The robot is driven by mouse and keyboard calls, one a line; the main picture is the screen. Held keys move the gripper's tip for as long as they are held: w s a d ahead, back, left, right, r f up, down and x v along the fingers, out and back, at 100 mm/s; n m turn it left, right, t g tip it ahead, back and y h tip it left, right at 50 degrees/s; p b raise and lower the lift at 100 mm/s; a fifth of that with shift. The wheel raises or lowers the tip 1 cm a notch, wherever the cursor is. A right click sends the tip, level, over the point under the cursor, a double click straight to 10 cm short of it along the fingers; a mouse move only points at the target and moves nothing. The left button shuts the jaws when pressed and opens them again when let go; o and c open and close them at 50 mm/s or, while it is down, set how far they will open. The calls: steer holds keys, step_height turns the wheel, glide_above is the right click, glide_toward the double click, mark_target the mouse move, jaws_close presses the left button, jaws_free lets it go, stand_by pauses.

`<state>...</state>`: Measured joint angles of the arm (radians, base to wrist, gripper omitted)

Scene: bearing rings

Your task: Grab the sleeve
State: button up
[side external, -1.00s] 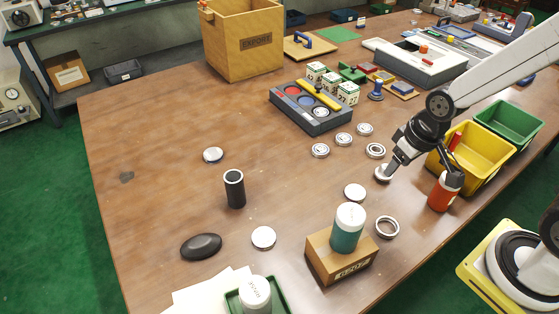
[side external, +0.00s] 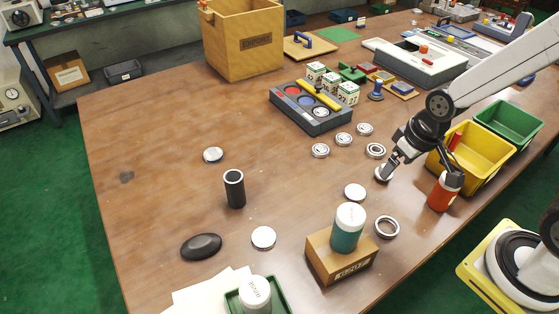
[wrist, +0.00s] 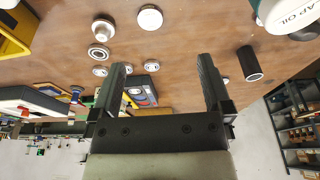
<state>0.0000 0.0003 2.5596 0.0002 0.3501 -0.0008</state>
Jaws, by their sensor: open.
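The sleeve appears to be the black upright tube (side external: 234,188), which stands on the left half of the wooden table with its open top showing. In the wrist view the black tube (wrist: 249,63) is to the right of the right finger, outside the jaws. My gripper (side external: 387,172) is open at the table's right side, far from the tube, close to a small metal ring (side external: 381,174) that it partly hides. In the wrist view my gripper (wrist: 162,66) has its fingers wide apart with nothing held between them.
A teal bottle (side external: 347,232) on a wooden block, a white disc (side external: 355,192) and several rings lie between gripper and tube. A red bottle (side external: 441,193) and yellow bin (side external: 470,154) are beside my arm. A black oval object (side external: 201,247) lies near the tube. The table's left is mostly clear.

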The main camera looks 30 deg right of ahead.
steer(key=w+a+n, duration=0.3)
steer(key=w, duration=0.5)
steer(key=n+g+y, duration=0.2)
steer(key=n+y, duration=0.2)
steer(key=n, duration=0.8)
glide_above(233, 176)
steer(key=d, duration=0.2)
steer(key=f, duration=0.7)
steer(key=shift+s+d+f, duration=0.2)
steer(key=shift+s+f, duration=0.05)
steer(key=shift+f, duration=0.1)
steer(key=shift+x, duration=1.2)
steer(key=shift+a+x, duration=0.15)
steer(key=shift+x, duration=1.15)
steer(key=shift+a+x, duration=0.1)
steer(key=shift+x, duration=1.2)
steer(key=shift+w, duration=0.1)
